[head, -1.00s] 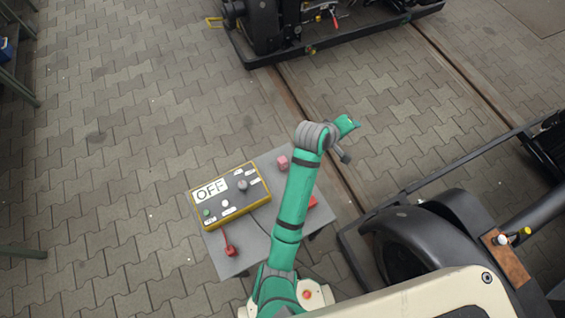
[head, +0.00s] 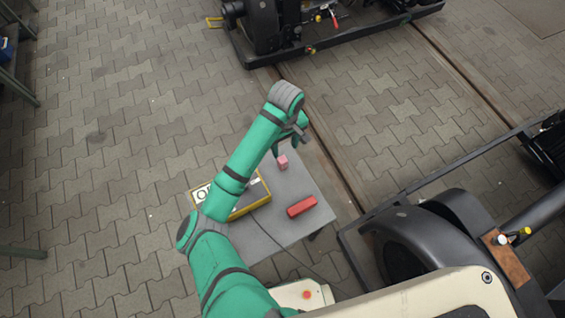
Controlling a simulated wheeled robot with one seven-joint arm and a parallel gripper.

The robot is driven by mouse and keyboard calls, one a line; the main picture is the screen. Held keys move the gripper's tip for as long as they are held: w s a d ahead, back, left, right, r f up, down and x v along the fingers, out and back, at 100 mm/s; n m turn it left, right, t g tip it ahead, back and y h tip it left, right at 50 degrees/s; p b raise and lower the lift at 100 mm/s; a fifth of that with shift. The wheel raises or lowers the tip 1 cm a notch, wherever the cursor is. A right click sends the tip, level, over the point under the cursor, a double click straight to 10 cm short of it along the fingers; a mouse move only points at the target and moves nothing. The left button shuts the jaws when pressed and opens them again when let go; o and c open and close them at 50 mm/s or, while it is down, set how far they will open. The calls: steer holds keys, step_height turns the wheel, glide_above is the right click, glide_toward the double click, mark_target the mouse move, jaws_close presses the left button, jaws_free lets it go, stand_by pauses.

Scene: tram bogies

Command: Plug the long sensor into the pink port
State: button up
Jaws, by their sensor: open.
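A small pink block (head: 282,162), possibly the pink port, is on the grey table near its far edge. A long red block (head: 302,206) lies on the table's right part; I cannot tell whether it is the long sensor. My gripper (head: 290,146) is open and is seen just above the pink block in the picture, its fingers pointing down; its height above the table is unclear. My arm hides the table's left front, including the red handled piece seen there earlier.
A yellow-edged control box (head: 262,190) is on the grey table (head: 285,235), mostly covered by my arm. A dark cable (head: 275,241) runs from it across the table. Dark bogie machinery (head: 290,40) stands at the back, with more at right.

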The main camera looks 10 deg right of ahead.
mark_target(282, 159)
steer(key=shift+f, duration=2.8)
steer(key=f, duration=0.2)
steer(key=a+f, duration=0.1)
steer(key=f, duration=0.1)
steer(key=shift+d+f, duration=0.1)
steer(key=shift+f, duration=0.55)
steer(key=c, duration=1)
